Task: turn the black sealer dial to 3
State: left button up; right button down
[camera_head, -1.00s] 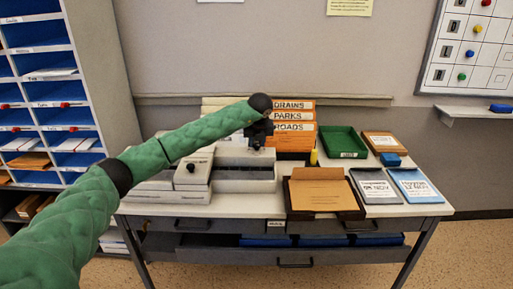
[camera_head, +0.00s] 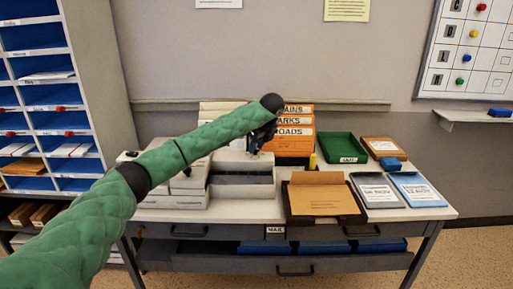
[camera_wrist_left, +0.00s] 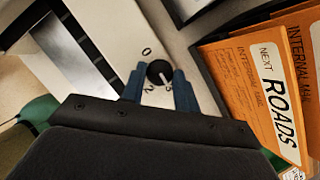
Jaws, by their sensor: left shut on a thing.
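The black dial (camera_wrist_left: 158,72) sits on a pale panel in the left wrist view, with the figures 0, 2 and 3 printed around it. A white mark on the dial points down and right, toward the 3. My left gripper (camera_wrist_left: 158,86) is shut on the dial, with one blue finger on each side of it. In the head view my left gripper (camera_head: 258,140) is at the back of the pale sealer (camera_head: 243,178); the dial is too small and covered to make out there. My right gripper is not in view.
Orange mail folders (camera_head: 294,133) stand just right of the gripper and show close in the wrist view. A green tray (camera_head: 343,150), a brown box with an envelope (camera_head: 320,198) and two calendar pads cover the table's right side. Pigeonhole shelves (camera_head: 95,60) stand at the left.

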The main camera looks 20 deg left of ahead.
pick_arm(q)
jog(key=shift+r, duration=0.1)
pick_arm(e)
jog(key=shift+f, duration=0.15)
pick_arm(q)
jog(key=o, duration=1)
jog(key=shift+c, duration=0.2)
jog(key=shift+d+r, duration=0.2)
jog(key=shift+r, duration=0.2)
jog(key=v, duration=0.6)
jog(key=shift+r+b, duration=0.35)
jog(key=shift+b, duration=0.05)
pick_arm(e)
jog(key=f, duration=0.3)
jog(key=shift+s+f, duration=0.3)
pick_arm(q)
jog(key=shift+s+d, duration=0.1)
jog(key=shift+d, duration=0.05)
